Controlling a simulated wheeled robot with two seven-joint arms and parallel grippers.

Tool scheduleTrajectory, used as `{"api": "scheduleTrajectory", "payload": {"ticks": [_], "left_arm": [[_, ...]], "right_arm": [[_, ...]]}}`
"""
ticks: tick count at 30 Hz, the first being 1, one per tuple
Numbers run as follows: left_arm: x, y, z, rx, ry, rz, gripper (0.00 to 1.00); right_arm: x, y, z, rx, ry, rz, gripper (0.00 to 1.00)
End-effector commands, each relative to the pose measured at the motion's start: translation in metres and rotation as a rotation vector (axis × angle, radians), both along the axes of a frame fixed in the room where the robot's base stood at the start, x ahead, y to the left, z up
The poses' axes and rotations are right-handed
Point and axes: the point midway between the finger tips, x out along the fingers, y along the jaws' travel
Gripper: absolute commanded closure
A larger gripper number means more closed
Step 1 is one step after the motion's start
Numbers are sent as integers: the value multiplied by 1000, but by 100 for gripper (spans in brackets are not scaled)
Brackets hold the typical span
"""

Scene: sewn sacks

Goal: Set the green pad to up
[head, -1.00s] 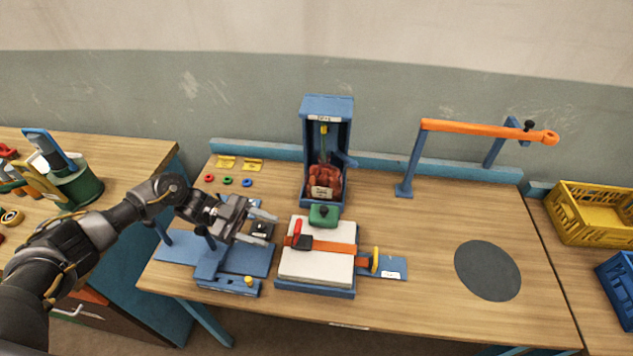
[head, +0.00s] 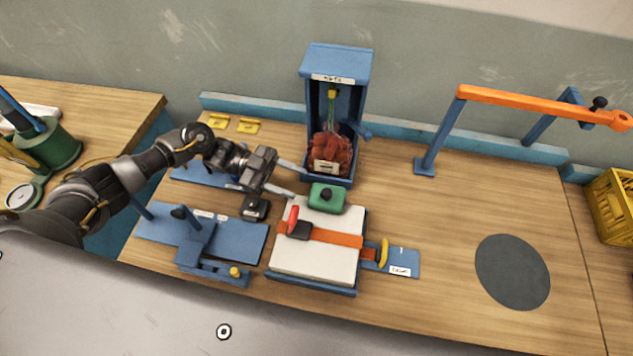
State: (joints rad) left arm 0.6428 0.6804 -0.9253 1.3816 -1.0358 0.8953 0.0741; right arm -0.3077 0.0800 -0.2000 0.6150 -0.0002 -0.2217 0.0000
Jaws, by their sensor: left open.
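The green pad (head: 326,198) is a green block with a dark knob on top. It lies at the back edge of a white padded block (head: 297,263), in front of the blue upright frame. My left gripper (head: 300,182) comes in from the left with its two fingers apart. Its fingertips are just left of the green pad, and I see nothing between them. I cannot tell whether a fingertip touches the pad. My right gripper is not in view.
An orange strap (head: 336,236) with a red lever crosses the white block. The blue frame (head: 338,62) holding a reddish-brown sack (head: 331,150) stands behind the pad. A blue fixture (head: 240,240) lies at front left. An orange bar (head: 540,105) stands at right. The table around the dark disc (head: 512,272) is clear.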

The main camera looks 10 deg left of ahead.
Motion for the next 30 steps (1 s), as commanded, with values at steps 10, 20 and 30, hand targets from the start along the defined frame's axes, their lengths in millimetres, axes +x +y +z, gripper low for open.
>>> {"api": "scheduleTrajectory", "payload": {"ticks": [10,20,30], "left_arm": [[-10,-58,4,-1,-1,-3,53],[-12,-69,0,0,-1,-4,53],[-12,-68,0,0,-1,-4,82]], "right_arm": [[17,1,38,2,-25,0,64],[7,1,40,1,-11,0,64],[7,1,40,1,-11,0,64]]}}
